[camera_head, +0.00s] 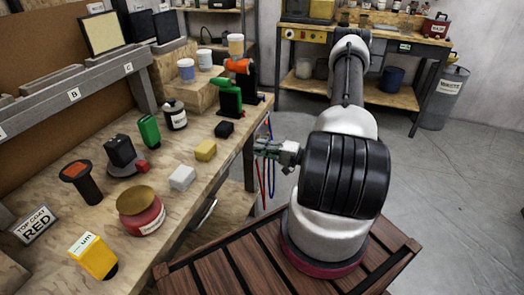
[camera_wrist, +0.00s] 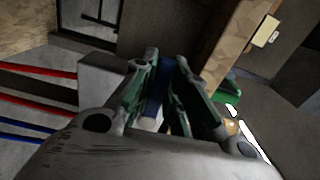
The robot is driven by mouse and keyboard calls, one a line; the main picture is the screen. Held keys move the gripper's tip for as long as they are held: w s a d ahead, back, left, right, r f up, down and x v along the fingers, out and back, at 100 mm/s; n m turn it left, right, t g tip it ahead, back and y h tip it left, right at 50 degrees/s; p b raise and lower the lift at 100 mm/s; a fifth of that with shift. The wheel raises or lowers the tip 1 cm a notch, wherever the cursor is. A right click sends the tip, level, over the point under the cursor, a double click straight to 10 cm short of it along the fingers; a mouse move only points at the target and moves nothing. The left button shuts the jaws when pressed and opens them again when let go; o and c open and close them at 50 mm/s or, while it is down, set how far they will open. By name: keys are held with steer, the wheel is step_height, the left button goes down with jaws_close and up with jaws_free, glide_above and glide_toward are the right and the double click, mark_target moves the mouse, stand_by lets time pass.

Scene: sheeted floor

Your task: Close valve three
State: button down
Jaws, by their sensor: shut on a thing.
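My gripper (camera_head: 259,147) is at the right edge of the workbench, low beside its leg, in the head view. In the wrist view my gripper (camera_wrist: 168,66) has its green-grey fingers closed on a narrow blue part (camera_wrist: 157,90). Most of that part is hidden by the fingers, and I cannot tell whether it is a valve handle. Red pipes or hoses (camera_wrist: 38,70) and blue ones (camera_wrist: 30,125) run at the left of the wrist view. Red and blue lines (camera_head: 268,170) also hang just below my gripper in the head view. No valve number is readable.
The wooden workbench (camera_head: 205,125) holds a red jar (camera_head: 140,212), a yellow block (camera_head: 205,150), a white block (camera_head: 182,178) and drills (camera_head: 229,98). A second bench (camera_head: 400,47) and a grey bin (camera_head: 443,97) stand behind. The floor at right is clear.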

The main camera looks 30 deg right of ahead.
steer(key=shift+r+m, duration=0.15)
steer(key=shift+m, duration=0.15)
steer(key=c, duration=1.4)
jaws_free()
steer(key=shift+s, duration=0.1)
steer(key=v, duration=1.2)
